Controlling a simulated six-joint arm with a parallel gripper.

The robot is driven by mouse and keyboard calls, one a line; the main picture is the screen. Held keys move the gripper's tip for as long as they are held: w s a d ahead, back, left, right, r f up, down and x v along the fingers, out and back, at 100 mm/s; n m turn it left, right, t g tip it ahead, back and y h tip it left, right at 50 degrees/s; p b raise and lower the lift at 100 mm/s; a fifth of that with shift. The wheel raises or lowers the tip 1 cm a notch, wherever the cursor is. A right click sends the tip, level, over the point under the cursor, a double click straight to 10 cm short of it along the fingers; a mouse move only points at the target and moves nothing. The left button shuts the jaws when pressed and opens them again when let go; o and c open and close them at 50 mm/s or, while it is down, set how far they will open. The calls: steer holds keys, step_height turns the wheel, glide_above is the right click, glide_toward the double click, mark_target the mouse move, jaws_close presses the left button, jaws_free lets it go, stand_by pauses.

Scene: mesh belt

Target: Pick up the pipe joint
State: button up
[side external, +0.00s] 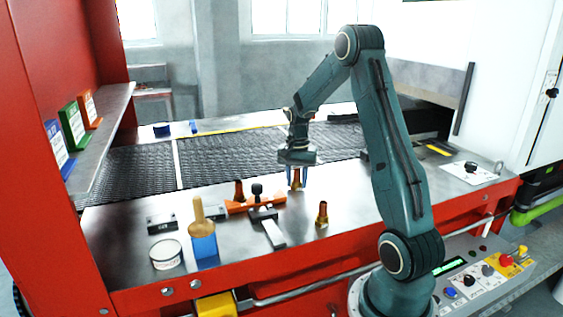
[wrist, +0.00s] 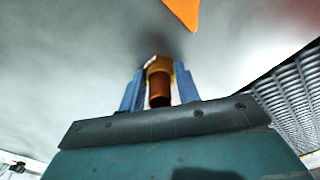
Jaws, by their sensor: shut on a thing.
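A copper and brass pipe joint (wrist: 160,88) stands between the two blue fingers of my gripper (wrist: 160,90) in the wrist view. My gripper is shut on it. In the side external view my gripper (side external: 298,178) points down over the metal table, with the pipe joint (side external: 297,179) between its fingers. I cannot tell whether the joint touches the table. A second, similar copper and brass fitting (side external: 322,214) stands upright on the table, in front and to the right. Another (side external: 239,190) stands at the orange piece, to the left.
A wooden-handled brush with a blue end (side external: 203,243) and a white round tin (side external: 166,255) stand front left. The black mesh belt (side external: 215,160) runs behind.

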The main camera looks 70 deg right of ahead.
steer(key=shift+r, duration=0.15)
step_height(320, 180, up, 20)
stand_by(0.8)
stand_by(0.4)
steer(key=w+a+f+n, duration=0.4)
steer(key=w+a, duration=0.1)
steer(key=a, duration=0.5)
steer(key=w+a+f+n, duration=0.5)
steer(key=a, duration=0.6)
steer(key=w+a+f+n, duration=0.4)
steer(key=w+a, duration=0.1)
steer(key=a, duration=0.5)
step_height(320, 180, up, 13)
steer(key=m, duration=1.2)
glide_above(297, 170)
steer(key=s+a, duration=0.2)
step_height(297, 170, down, 16)
steer(key=shift+a+r, duration=0.1)
